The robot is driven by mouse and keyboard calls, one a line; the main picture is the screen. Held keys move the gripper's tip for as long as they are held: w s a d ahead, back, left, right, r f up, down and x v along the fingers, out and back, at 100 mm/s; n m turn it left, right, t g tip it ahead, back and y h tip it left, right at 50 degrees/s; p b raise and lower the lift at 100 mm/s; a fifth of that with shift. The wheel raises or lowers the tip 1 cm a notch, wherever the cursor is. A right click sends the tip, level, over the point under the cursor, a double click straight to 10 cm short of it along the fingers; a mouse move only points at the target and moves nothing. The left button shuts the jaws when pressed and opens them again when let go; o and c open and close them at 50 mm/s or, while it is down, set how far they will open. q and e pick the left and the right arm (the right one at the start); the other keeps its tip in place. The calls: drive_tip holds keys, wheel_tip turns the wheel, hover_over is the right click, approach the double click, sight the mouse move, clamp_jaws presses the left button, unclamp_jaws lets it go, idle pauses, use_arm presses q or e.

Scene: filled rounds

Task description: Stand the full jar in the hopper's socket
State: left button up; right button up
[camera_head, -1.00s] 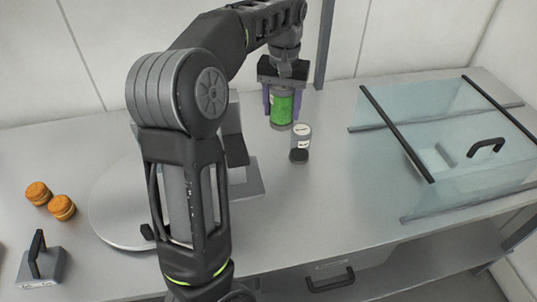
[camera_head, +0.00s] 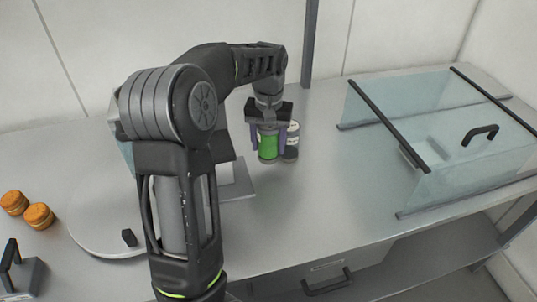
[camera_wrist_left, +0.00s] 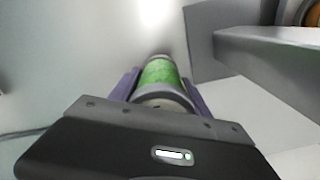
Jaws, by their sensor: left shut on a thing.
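My left gripper (camera_head: 267,138) is shut on a jar with green contents (camera_head: 268,150), held upright between its purple fingers. The green jar also shows in the left wrist view (camera_wrist_left: 160,74), between the fingers. In the head view it is just left of and in front of a second jar; I cannot tell whether its base touches the counter. The hopper is mostly hidden behind my left arm; a grey flat plate (camera_head: 238,183) and a dark block show beside the arm and may belong to it. I cannot see its socket. My right gripper is not in view.
The second jar (camera_head: 291,143), pale with a dark lower part, stands right behind the green one. Two orange round pieces (camera_head: 39,216), a round grey disc (camera_head: 85,225) and a handled block (camera_head: 20,270) are at left.

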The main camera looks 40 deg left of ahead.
sight(269, 155)
use_arm(q)
drive_tip(key=shift+f, duration=2.2)
drive_tip(key=shift+f, duration=0.2)
drive_tip(key=o, duration=1.6)
drive_tip(key=shift+r, duration=0.15)
wheel_tip(269, 155, up, 12)
drive_tip(key=shift+r, duration=0.1)
drive_tip(key=shift+c, duration=0.5)
